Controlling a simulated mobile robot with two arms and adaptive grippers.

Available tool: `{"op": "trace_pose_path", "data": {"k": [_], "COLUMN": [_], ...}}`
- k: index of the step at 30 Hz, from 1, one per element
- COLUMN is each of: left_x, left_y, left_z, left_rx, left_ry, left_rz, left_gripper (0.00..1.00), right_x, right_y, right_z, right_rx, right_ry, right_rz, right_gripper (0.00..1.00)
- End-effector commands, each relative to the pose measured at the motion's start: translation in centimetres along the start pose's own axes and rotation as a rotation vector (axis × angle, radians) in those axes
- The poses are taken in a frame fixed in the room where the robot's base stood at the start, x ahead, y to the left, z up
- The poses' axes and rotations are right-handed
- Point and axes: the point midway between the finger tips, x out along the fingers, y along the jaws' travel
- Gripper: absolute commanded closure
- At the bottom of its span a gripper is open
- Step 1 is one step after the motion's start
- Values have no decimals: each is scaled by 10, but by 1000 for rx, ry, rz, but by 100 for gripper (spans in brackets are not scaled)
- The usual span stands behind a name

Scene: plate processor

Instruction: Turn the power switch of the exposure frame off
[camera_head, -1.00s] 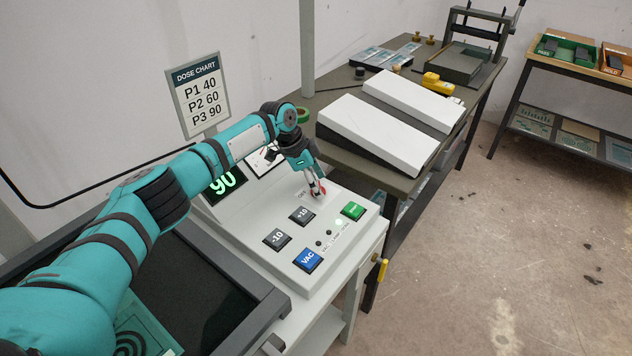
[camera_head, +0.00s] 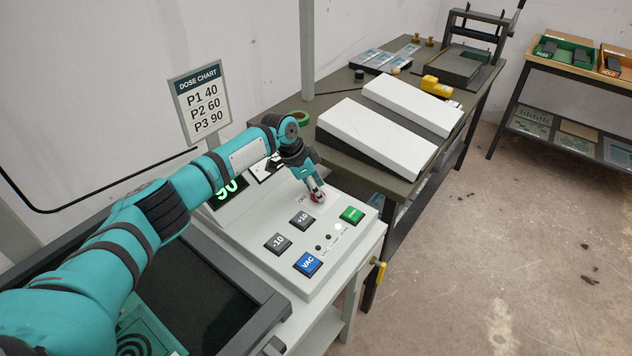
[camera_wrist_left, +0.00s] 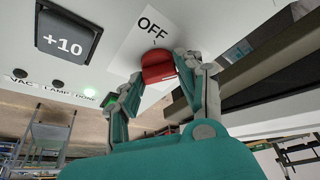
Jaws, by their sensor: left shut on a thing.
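The red power switch (camera_wrist_left: 158,68) sits on the panel just below a white label reading OFF in the left wrist view. In the head view the switch (camera_head: 318,196) shows only in part behind my fingers. My left gripper (camera_head: 314,188) reaches down onto it from the left. In the left wrist view its two fingers (camera_wrist_left: 160,80) are shut on the switch, one on each side. The exposure frame's panel (camera_head: 285,225) is light grey, and its display reads 90, partly hidden by my arm. My right gripper is not in view.
The panel also has a +10 button (camera_head: 302,219), a -10 button (camera_head: 278,243), a blue VAC button (camera_head: 308,263) and a green button (camera_head: 352,214). A lit lamp (camera_head: 338,227) glows near the green button. A dark table (camera_head: 395,185) with white sloped boxes stands behind.

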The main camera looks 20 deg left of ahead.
Motion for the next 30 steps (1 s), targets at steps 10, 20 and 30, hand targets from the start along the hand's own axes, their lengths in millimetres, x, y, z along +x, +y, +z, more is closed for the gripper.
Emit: {"op": "trace_pose_path", "data": {"k": [10, 20, 30], "left_x": [-7, -5, -2], "left_y": [3, 5, 6], "left_z": [-4, -4, -5], "left_rx": [-292, -581, -880], "left_ry": [0, 0, 1], "left_rz": [-120, -239, -363], "left_gripper": [96, 96, 96], "right_x": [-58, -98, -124], "right_y": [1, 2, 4], "right_z": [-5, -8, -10], "right_rx": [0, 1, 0], "right_ry": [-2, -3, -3], "right_rz": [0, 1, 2], "right_gripper": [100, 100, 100]}}
